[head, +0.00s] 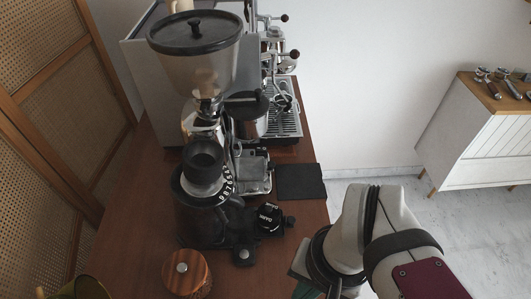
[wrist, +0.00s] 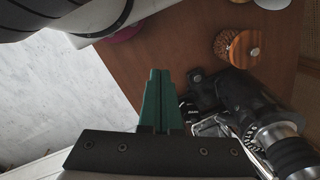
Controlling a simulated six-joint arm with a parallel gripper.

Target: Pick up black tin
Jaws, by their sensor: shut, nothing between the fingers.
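The black tin (head: 269,216) with white lettering stands on the brown wooden counter, just right of the grinder's base in the head view. In the wrist view a dark object with pale marks, perhaps the tin, shows beside my fingers, largely hidden. My gripper (head: 308,290) is at the lower right of the head view, over the counter's right edge, apart from the tin and nearer the camera. Its green fingers (wrist: 159,76) are together and empty in the wrist view.
The black grinder (head: 205,215) stands left of the tin, and a wooden lidded jar (head: 188,273) is in front of it. A black mat (head: 300,181) lies behind the tin. The espresso machine (head: 285,120) is at the back. The counter right of the tin is mostly clear.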

